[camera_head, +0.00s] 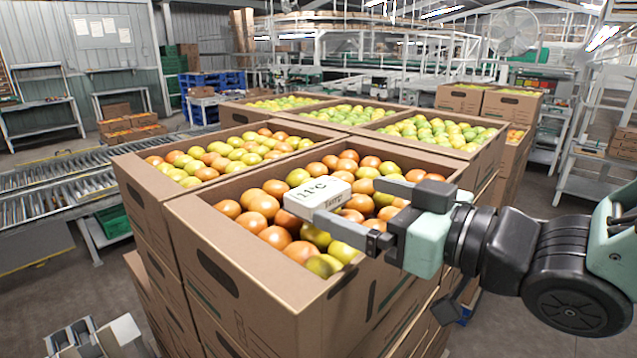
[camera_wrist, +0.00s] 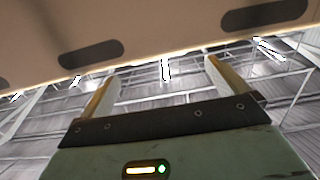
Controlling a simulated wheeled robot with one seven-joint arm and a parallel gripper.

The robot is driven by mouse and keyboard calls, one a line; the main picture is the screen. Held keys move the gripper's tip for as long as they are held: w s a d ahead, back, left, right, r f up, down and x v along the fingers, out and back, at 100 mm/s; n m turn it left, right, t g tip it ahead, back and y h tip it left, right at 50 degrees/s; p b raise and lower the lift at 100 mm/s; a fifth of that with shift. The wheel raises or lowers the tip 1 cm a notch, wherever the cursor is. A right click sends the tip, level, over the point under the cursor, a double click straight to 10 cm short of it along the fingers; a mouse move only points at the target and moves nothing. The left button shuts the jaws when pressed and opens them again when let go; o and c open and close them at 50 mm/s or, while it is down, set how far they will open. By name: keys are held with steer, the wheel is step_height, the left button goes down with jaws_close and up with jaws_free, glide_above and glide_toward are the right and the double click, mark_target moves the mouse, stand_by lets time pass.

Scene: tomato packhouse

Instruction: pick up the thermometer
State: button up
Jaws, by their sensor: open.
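The thermometer (camera_head: 316,193) is a small white block with "11°C" and "Temp" on its face. In the head view it appears over the tomatoes in the nearest open carton (camera_head: 250,292). I cannot tell whether it rests on them. My gripper (camera_head: 349,203) is open, to the right of the thermometer, with its fingers pointing left. The lower finger's tip overlaps the thermometer's lower edge in the picture; contact is unclear. In the wrist view the two fingers (camera_wrist: 160,85) stand apart with nothing visible between them, and the thermometer does not show.
Several open cartons of red, yellow and green tomatoes stand behind, including one at the left (camera_head: 135,190). The carton walls rise around the tomatoes. A roller conveyor (camera_head: 60,180) runs at the left. A carton wall with hand holes (camera_wrist: 180,30) crosses the top of the wrist view.

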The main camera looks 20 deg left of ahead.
mark_target(327, 191)
steer(key=shift+p+x, duration=1.8)
steer(key=shift+x, duration=0.85)
steer(key=shift+w+a+f, duration=0.15)
steer(key=shift+w+a, duration=0.15)
steer(key=shift+a, duration=0.2)
steer(key=c, duration=1.1)
